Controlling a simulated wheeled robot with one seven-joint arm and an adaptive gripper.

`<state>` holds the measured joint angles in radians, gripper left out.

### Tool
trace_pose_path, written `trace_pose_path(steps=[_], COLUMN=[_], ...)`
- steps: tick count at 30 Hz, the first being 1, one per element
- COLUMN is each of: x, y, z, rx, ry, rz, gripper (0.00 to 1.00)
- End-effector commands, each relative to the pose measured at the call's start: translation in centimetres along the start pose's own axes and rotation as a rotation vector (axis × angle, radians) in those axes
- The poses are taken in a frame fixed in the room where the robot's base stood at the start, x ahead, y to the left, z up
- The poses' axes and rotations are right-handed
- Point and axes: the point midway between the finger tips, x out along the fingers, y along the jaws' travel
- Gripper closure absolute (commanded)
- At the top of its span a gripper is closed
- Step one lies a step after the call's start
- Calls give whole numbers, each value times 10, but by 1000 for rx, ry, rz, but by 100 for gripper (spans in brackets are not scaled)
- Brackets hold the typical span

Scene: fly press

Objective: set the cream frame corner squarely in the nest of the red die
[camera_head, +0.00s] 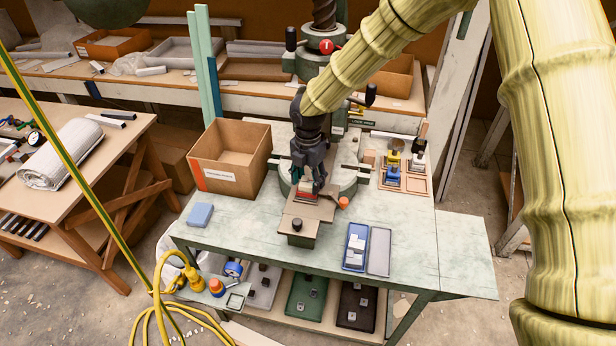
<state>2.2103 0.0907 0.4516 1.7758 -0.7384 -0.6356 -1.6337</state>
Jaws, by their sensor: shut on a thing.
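My gripper (308,184) points down over the bed of the fly press, just above the red die (306,196). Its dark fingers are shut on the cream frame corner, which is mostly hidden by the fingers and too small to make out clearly. I cannot tell whether the corner is seated in the nest or held just above it. The red die shows only as a small patch on a brown slide plate (301,222) that juts toward the front of the bench.
The fly press (325,62) stands behind my gripper. An open cardboard box (230,164) is at left, a blue tray with pale pieces (356,247) at front right, and a wooden tray with coloured dies (403,173) at right. An orange knob (343,202) sits near the die.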

Motion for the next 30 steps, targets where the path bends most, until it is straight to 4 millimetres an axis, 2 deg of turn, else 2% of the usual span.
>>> trace_pose_path(steps=[7, 8, 11, 24, 30], x=[4, 3, 3, -2, -27], y=[0, 0, 0, 0, 1], z=[0, 0, 0, 0, 0], rx=[0, 0, 0, 0, -1], ry=[0, 0, 0, 0, -2], rz=[0, 0, 0, 1, 3], gripper=[70, 43, 26, 26, 26])
